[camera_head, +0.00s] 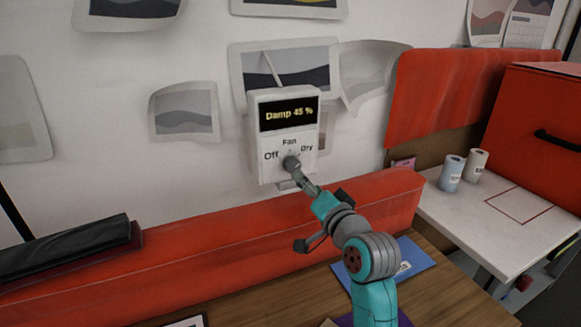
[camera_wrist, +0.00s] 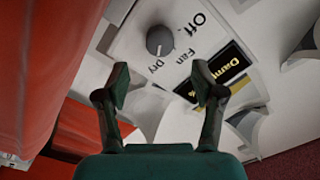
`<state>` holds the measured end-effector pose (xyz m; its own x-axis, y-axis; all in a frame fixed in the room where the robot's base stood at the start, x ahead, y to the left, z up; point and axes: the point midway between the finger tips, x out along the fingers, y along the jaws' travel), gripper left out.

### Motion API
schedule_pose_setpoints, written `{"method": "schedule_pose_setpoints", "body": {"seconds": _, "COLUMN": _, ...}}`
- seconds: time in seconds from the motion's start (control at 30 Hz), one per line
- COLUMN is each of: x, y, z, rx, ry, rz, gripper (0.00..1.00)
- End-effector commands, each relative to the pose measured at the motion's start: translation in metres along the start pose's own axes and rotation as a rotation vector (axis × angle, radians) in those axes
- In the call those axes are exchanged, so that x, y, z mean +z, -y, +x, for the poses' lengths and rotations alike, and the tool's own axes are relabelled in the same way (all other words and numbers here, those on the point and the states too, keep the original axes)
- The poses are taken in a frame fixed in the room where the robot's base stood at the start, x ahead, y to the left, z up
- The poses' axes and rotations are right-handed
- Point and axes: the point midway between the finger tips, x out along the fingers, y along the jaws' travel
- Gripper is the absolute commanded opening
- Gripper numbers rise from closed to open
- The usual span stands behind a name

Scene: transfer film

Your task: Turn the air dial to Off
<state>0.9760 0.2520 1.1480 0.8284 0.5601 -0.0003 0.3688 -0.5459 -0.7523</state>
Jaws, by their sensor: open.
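The air dial is a round dark grey knob (camera_head: 291,162) on the white wall unit (camera_head: 268,174), with "Off" to its left, "Fan" above and "Dry" to its right. The unit's black display (camera_head: 289,113) reads "Damp 45 %". In the wrist view the knob (camera_wrist: 159,40) shows turned around, ahead of my gripper. My gripper (camera_head: 303,182) is in front of the unit, close to the knob. In the wrist view its two fingers (camera_wrist: 161,82) are spread and empty, with the knob beyond the gap, apparently not touched.
Pictures and curled sheets (camera_head: 184,111) hang on the wall around the unit. A red padded ledge (camera_head: 220,232) runs below it. A white table (camera_head: 505,215) with two small rolls (camera_head: 451,173) and a red cabinet (camera_head: 535,135) stand at right. A blue folder (camera_head: 412,262) lies below my arm.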

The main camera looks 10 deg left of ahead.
Motion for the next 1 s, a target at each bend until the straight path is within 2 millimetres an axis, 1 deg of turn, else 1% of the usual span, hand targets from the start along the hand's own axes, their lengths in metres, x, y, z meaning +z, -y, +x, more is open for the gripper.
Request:
{"method": "schedule_pose_setpoints", "body": {"seconds": 0.03, "x": 0.000, "y": 0.002, "z": 0.010, "rx": -0.002, "ry": 0.001, "rz": 0.000, "gripper": 0.68}}
{"method": "schedule_pose_setpoints", "body": {"seconds": 0.2, "x": 0.000, "y": 0.001, "z": 0.041, "rx": -0.002, "ry": 0.001, "rz": 0.000, "gripper": 0.68}}
{"method": "schedule_pose_setpoints", "body": {"seconds": 0.4, "x": 0.000, "y": 0.001, "z": 0.070, "rx": -0.002, "ry": 0.001, "rz": -0.001, "gripper": 0.68}}
{"method": "schedule_pose_setpoints", "body": {"seconds": 0.6, "x": 0.000, "y": 0.001, "z": 0.083, "rx": -0.002, "ry": 0.000, "rz": -0.001, "gripper": 0.68}}
{"method": "schedule_pose_setpoints", "body": {"seconds": 0.9, "x": 0.000, "y": 0.000, "z": 0.085, "rx": -0.002, "ry": 0.000, "rz": -0.001, "gripper": 0.68}}
{"method": "schedule_pose_setpoints", "body": {"seconds": 0.93, "x": 0.000, "y": 0.000, "z": 0.085, "rx": -0.002, "ry": 0.000, "rz": -0.001, "gripper": 0.63}}
{"method": "schedule_pose_setpoints", "body": {"seconds": 0.97, "x": 0.000, "y": 0.000, "z": 0.085, "rx": -0.002, "ry": 0.000, "rz": -0.001, "gripper": 0.55}}
{"method": "schedule_pose_setpoints", "body": {"seconds": 1.0, "x": 0.000, "y": 0.000, "z": 0.085, "rx": -0.002, "ry": 0.000, "rz": -0.001, "gripper": 0.45}}
